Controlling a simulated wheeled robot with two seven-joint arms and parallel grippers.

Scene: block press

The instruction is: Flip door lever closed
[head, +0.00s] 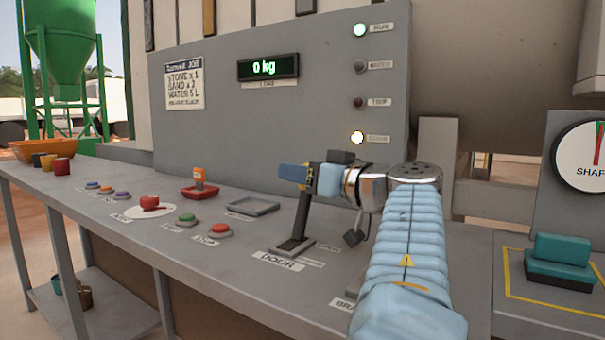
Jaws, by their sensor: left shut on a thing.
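The door lever (300,220) stands on the grey console behind a plate labelled DOOR. Its dark stem rises nearly upright from a slotted base, leaning slightly to the right at the top. My left gripper (312,178) is at the top of the lever, shut on its handle; the fingers hide most of the grip. My left arm, in a pale blue sleeve, reaches in from the bottom right of the middle. The lowest panel lamp (357,137), its label seeming to read DOOR, is lit. My right gripper is not in view.
Red (219,230) and green (187,219) buttons, a red knob (150,202) and a grey tray (253,206) lie left of the lever. A teal block (562,250) sits at the right. The RUN lamp (360,30) is green.

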